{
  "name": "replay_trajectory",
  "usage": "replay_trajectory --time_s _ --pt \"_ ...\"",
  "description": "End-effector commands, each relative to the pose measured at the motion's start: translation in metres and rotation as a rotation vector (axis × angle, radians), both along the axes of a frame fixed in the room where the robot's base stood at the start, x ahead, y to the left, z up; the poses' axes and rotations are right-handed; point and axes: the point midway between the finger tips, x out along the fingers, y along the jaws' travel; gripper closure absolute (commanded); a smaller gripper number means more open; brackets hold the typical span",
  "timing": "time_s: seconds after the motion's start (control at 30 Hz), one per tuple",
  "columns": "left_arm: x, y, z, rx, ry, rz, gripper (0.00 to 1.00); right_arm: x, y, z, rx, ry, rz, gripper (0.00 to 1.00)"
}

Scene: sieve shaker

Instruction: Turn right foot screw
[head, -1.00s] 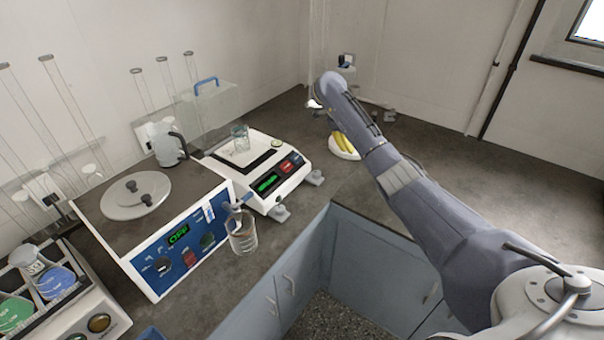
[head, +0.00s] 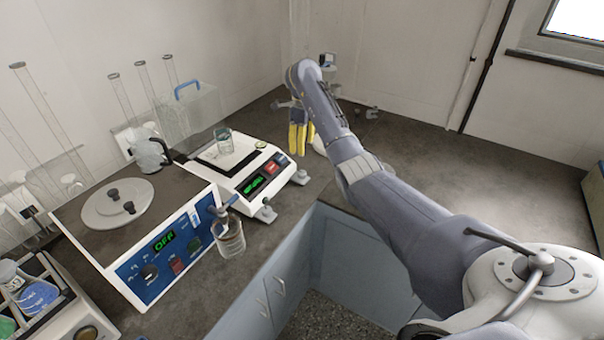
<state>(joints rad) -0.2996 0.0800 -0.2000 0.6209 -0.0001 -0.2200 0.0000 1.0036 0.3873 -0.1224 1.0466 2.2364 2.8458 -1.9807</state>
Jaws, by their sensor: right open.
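A white balance (head: 222,180) with a green-lit display and a red button stands on the bench. Its right foot screw (head: 300,178) is a small grey knob low at its right front corner. The left foot screw (head: 265,213) shows at the nearer front corner. My right gripper (head: 300,142), with yellow fingers, points down and is open. It appears above and behind the right foot screw, apart from it. Part of the gripper is hidden by my arm. My left gripper is not in view.
A blue-fronted device (head: 165,255) reading OFF stands left of the balance, with a glass beaker (head: 230,238) at its right front. A glass (head: 224,140) sits on the balance. Bare bench (head: 440,175) lies to the right. A white rounded object is partly behind my arm.

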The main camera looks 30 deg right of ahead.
Motion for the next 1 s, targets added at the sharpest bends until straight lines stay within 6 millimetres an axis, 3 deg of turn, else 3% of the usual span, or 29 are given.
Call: replay_trajectory --time_s 0.7,1.0 --pt "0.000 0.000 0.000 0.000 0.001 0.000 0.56 -0.004 0.003 -0.099 0.002 0.008 -0.001 0.48" --pt "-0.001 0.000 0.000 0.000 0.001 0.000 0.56 -0.004 0.003 -0.122 0.000 0.006 -0.001 0.48"
